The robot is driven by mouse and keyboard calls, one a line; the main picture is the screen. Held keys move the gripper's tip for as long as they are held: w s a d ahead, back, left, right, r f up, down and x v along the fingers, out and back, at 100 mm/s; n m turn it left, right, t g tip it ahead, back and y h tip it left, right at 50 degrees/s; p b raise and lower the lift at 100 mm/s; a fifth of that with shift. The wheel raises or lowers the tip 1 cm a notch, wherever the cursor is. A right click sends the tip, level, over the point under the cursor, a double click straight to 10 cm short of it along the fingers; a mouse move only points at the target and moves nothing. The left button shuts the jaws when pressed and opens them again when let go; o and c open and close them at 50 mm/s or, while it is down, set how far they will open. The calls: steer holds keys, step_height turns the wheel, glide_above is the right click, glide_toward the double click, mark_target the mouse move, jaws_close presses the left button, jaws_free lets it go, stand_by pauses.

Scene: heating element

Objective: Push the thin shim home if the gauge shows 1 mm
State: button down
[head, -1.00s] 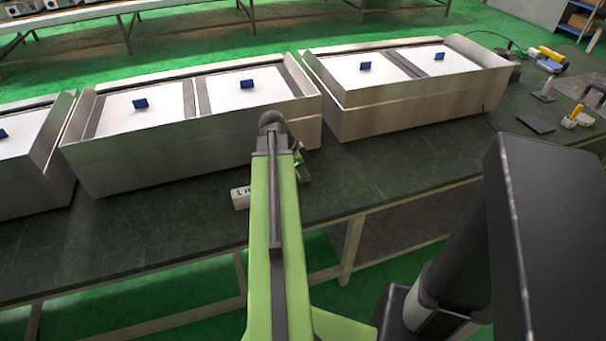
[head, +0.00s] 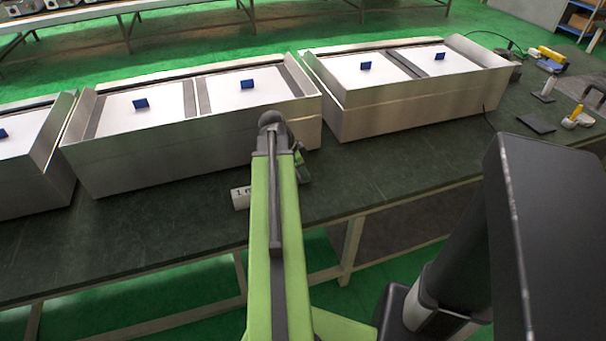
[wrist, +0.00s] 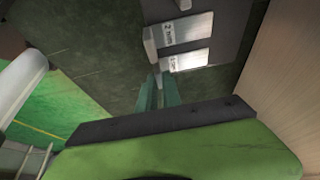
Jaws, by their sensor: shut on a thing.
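My gripper (wrist: 157,92) is low in front of the middle steel housing, and its narrow fingers show in the wrist view. The fingers are shut on a small grey piece (wrist: 156,70), which I cannot identify for sure. Just beyond the fingertips are two pale labelled plates on a dark block: an upper one (wrist: 187,31) that seems to read 2 mm, and a lower one (wrist: 187,60) whose text is blurred. I cannot make out a gauge reading.
Steel housings with white panels and blue tabs stand along the bench (head: 410,170): a middle one (head: 190,150) and a right one (head: 420,100). A dark flat pad (head: 536,122) and several tools lie at the far right. The bench front right of my arm is clear.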

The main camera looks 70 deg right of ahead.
steer(key=w+d, duration=0.2)
steer(key=d, duration=0.1)
steer(key=shift+w+d, duration=0.25)
steer(key=shift+w, duration=0.15)
steer(key=c, duration=1.5)
jaws_free()
steer(key=shift+a, duration=0.1)
steer(key=p+v, duration=1.6)
steer(key=v, duration=0.1)
steer(key=shift+s+a+r, duration=0.1)
steer(key=shift+r, duration=0.1)
